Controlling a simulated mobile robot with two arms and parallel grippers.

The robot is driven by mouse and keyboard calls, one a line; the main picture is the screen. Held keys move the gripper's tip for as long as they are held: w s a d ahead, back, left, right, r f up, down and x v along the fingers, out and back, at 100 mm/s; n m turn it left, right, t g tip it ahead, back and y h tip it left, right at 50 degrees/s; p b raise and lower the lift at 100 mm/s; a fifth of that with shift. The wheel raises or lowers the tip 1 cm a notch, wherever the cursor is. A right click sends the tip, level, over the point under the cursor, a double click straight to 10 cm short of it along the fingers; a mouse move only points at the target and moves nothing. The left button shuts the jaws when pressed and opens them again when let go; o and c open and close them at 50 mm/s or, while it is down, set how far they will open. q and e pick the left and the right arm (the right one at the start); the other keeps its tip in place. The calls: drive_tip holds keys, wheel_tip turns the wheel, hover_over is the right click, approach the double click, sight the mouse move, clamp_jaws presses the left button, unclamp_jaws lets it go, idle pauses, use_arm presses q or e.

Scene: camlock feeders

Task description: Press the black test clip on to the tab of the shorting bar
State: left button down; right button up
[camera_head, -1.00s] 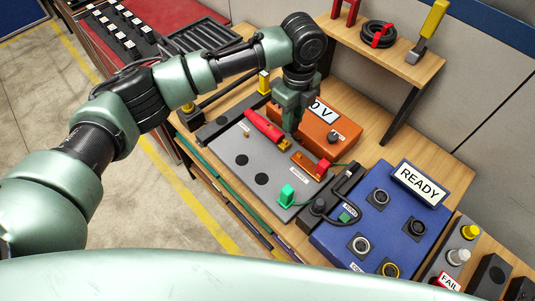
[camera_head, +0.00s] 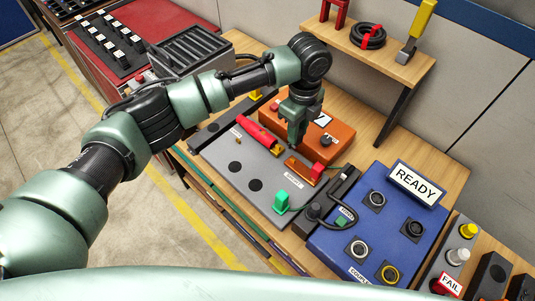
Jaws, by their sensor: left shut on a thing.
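My left gripper (camera_head: 293,143) points down over the grey board (camera_head: 222,160), just behind the copper-coloured shorting bar (camera_head: 297,167). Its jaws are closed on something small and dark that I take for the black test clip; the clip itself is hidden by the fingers. The bar lies above a white label (camera_head: 293,183) and has a red clip (camera_head: 317,171) at its right end. I cannot tell whether the held clip touches the bar's tab. My right gripper is not in view.
A red handle-like part (camera_head: 257,132) and a green clip (camera_head: 281,200) are on the board. An orange box (camera_head: 335,140) stands close behind the gripper. A blue READY box (camera_head: 385,225) stands at the right, with a wooden shelf (camera_head: 375,55) above.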

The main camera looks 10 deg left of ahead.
use_arm(q)
drive_tip(key=shift+f, duration=0.15)
drive_tip(key=shift+f+b, duration=1.3)
drive_tip(key=shift+f, duration=1.35)
drive_tip(key=shift+f+b, duration=0.55)
drive_tip(key=shift+f, duration=0.6)
drive_tip(key=shift+f, duration=0.25)
drive_tip(key=c, duration=1.1)
unclamp_jaws()
